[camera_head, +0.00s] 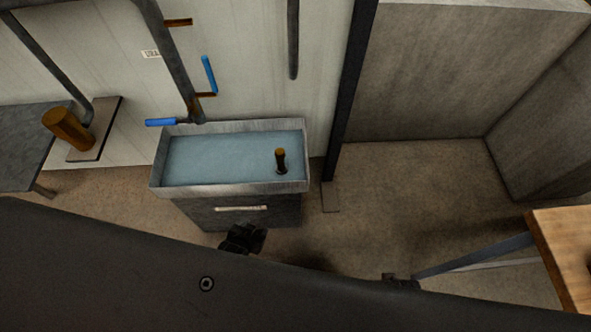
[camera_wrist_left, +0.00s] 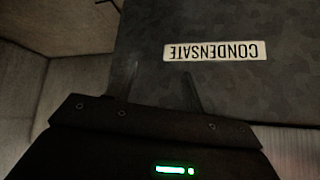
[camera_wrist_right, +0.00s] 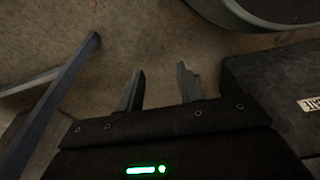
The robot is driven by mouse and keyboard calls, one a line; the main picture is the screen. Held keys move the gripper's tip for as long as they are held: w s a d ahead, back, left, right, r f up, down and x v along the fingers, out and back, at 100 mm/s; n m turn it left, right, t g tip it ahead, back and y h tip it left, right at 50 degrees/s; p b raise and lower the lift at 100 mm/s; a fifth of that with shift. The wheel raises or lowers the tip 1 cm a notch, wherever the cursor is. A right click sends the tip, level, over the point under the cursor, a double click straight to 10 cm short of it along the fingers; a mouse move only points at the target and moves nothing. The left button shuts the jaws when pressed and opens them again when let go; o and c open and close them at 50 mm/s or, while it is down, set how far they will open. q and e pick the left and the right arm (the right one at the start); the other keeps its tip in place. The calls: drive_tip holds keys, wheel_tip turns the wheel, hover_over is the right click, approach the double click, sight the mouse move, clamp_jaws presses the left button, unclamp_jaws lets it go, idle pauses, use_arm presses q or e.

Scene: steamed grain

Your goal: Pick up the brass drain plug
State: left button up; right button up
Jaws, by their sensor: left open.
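A small upright post with a brass-coloured top (camera_head: 280,158), which looks like the drain plug, stands in the water of a grey metal basin (camera_head: 230,191), toward its right end. My left gripper (camera_head: 243,236) is low in front of the basin's cabinet, apart from the plug. In the left wrist view its fingers (camera_wrist_left: 160,88) are open and empty, facing a dark panel labelled CONDENSATE (camera_wrist_left: 215,51). My right gripper (camera_head: 398,282) is to the right of the cabinet, low over the floor. In the right wrist view its fingers (camera_wrist_right: 160,82) are apart and empty.
Pipes with blue-handled levers (camera_head: 209,75) run on the wall behind the basin. A dark post (camera_head: 350,90) stands right of it. A wooden table (camera_head: 560,245) is at the right.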

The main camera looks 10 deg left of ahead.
sight(279, 156)
use_arm(q)
drive_tip(key=w+d+r+n+t+b, duration=0.1)
drive_tip(key=w+d+r+t+b, duration=0.15)
drive_tip(key=r, duration=0.35)
drive_tip(key=w+d+r+t+b, duration=0.1)
drive_tip(key=w+r+t, duration=0.3)
drive_tip(key=r, duration=0.2)
drive_tip(key=w+d+r+n+t+b, duration=0.1)
drive_tip(key=w+d+r+t+b, duration=0.15)
drive_tip(key=r, duration=0.45)
drive_tip(key=shift+t, duration=0.4)
drive_tip(key=shift+w+a+f, duration=0.1)
drive_tip(key=shift+w+a, duration=0.05)
drive_tip(key=shift+w, duration=1.05)
drive_tip(key=shift+w+a+f, duration=0.1)
drive_tip(key=shift+w+a, duration=0.1)
drive_tip(key=shift+w, duration=0.95)
drive_tip(key=shift+w+a+f, duration=0.1)
drive_tip(key=shift+w+a, duration=0.05)
drive_tip(key=shift+w, duration=1.05)
drive_tip(key=w+b, duration=0.1)
drive_tip(key=w, duration=0.2)
drive_tip(key=shift+w+f, duration=0.1)
drive_tip(key=shift+w, duration=0.65)
use_arm(e)
wheel_tip(279, 156, up, 14)
drive_tip(key=t, duration=0.1)
drive_tip(key=shift+w+d+r, duration=0.15)
drive_tip(key=shift+w+d, duration=0.05)
drive_tip(key=shift+w, duration=0.1)
